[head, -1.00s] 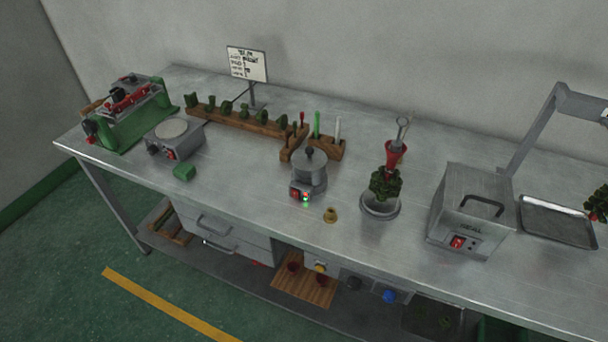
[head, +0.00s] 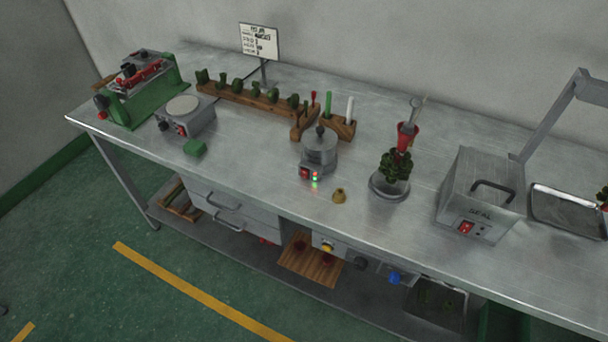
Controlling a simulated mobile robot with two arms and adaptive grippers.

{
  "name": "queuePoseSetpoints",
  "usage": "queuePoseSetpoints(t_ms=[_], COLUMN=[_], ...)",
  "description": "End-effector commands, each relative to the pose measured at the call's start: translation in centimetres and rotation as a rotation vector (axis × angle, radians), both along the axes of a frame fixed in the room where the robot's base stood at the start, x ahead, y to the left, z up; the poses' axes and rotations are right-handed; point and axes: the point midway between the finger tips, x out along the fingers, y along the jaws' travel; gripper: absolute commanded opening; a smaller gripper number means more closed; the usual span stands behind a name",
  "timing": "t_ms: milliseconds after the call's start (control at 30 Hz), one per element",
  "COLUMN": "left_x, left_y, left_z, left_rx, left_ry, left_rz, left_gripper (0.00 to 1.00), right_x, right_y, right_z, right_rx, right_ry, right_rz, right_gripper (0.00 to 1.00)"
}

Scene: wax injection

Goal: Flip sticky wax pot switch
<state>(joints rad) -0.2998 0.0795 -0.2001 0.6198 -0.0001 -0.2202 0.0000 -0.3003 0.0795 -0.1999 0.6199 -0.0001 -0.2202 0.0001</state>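The wax pot (head: 319,153) is a small grey metal pot with a dark-knobbed lid, standing near the middle of the metal table. On its front is a red switch (head: 305,173), with a small lit green light (head: 315,182) and a red light beside it. The switch's exact position is too small to tell. Neither of my grippers shows in the head view.
A brass cup (head: 339,195) stands just right of the pot near the table's front edge. A green wax tree (head: 394,165) on a round base and a grey SEAL box (head: 479,191) stand farther right. A wooden rack (head: 245,98) is behind. The front table strip (head: 240,164) is clear.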

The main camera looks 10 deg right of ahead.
Motion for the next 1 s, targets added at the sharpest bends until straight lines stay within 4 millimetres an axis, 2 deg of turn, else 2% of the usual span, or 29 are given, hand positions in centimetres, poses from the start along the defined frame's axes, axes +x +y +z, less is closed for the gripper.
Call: queuePoseSetpoints(t_ms=[33,200,233,1000], left_x=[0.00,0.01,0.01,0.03], left_y=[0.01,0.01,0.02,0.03], left_z=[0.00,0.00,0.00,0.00], left_rx=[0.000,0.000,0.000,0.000], left_ry=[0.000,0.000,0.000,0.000], left_rz=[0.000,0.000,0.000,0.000], left_gripper=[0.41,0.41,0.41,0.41], right_x=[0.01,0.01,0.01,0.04], right_y=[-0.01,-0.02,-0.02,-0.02], right_z=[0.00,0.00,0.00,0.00], right_rx=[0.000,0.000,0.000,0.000], right_ry=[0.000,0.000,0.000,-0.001], right_rz=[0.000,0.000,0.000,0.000], right_gripper=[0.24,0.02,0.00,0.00])
